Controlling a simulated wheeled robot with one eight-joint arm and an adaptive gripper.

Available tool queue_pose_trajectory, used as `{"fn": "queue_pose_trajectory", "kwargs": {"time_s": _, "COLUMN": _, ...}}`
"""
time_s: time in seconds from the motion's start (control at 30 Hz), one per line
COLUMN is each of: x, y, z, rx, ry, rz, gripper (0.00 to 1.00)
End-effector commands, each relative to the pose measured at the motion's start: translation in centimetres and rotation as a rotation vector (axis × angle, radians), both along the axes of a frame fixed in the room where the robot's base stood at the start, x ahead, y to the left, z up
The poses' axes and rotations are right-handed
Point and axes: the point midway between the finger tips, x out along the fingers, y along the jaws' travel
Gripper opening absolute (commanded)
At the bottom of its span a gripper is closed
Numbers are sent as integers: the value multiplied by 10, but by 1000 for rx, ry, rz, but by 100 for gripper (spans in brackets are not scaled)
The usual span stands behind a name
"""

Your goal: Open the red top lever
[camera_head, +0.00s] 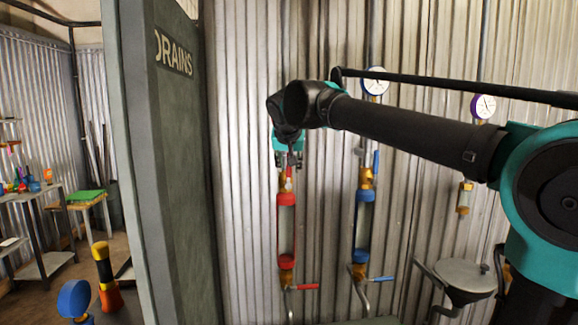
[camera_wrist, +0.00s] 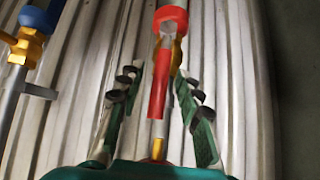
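The red top lever (camera_wrist: 160,85) shows in the wrist view as a straight red bar. It lies lengthwise between the two spread fingers of my gripper (camera_wrist: 158,78), with gaps visible on both sides. The lever joins a brass fitting beside a red collar (camera_wrist: 171,17). In the head view my gripper (camera_head: 289,160) hangs just above the top of the red riser pipe (camera_head: 286,203). The lever is small there and partly hidden by the gripper. Depth between fingers and lever is hard to tell.
A red bottom lever (camera_head: 307,287) sticks out right below. The blue riser (camera_head: 363,212), with its blue top lever (camera_head: 376,163) and blue bottom lever (camera_head: 381,279), stands to the right. A green panel (camera_head: 172,150) stands to the left. Corrugated wall lies close behind.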

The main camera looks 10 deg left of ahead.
Motion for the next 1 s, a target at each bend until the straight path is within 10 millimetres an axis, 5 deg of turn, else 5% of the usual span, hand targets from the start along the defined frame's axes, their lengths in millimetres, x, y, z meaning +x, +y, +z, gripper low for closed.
{"fn": "queue_pose_trajectory", "kwargs": {"time_s": 0.6, "x": -69, "y": -8, "z": 70, "rx": -1, "ry": 1, "rz": 2, "gripper": 35}}
{"fn": "queue_pose_trajectory", "kwargs": {"time_s": 1.0, "x": -84, "y": -11, "z": 85, "rx": 0, "ry": 0, "rz": 0, "gripper": 35}}
